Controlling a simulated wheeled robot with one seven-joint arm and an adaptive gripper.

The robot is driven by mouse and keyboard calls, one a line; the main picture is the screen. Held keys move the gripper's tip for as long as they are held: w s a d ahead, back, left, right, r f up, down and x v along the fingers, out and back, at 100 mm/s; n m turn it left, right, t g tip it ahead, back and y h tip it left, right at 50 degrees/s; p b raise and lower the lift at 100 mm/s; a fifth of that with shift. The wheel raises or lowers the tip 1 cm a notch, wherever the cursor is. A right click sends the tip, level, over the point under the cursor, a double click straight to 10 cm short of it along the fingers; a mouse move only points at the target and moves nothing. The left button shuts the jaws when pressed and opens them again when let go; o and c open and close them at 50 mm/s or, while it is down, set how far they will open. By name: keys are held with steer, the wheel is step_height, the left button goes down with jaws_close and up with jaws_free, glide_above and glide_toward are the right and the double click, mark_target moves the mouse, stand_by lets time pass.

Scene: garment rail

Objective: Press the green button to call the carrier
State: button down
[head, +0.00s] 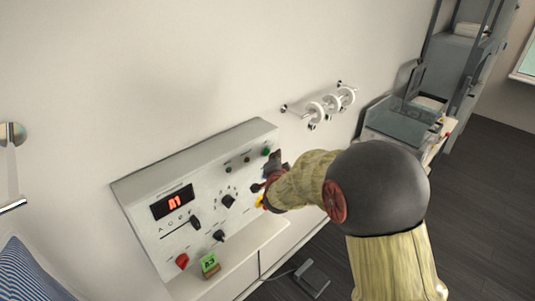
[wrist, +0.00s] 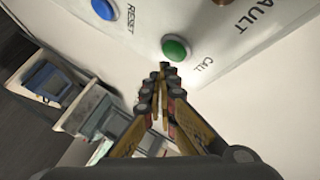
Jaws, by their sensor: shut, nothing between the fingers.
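The control panel (head: 150,205) is a pale sloped box on the wall, with a red display, knobs and a slider. In the wrist view, a round green button (wrist: 176,48) marked CALL sits on the panel face. My gripper (wrist: 163,70) is shut and empty, its fingertips just below the green button in that view. I cannot tell whether they touch it.
A blue button (wrist: 104,9) marked RESET is left of the green one in the wrist view. White rings (head: 330,103) hang on a wall rail beyond.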

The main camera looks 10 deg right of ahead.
steer(key=shift+w+a, duration=0.1)
steer(key=shift+w+a+b, duration=0.15)
steer(key=shift+w+b, duration=0.1)
steer(key=shift+b, duration=0.1)
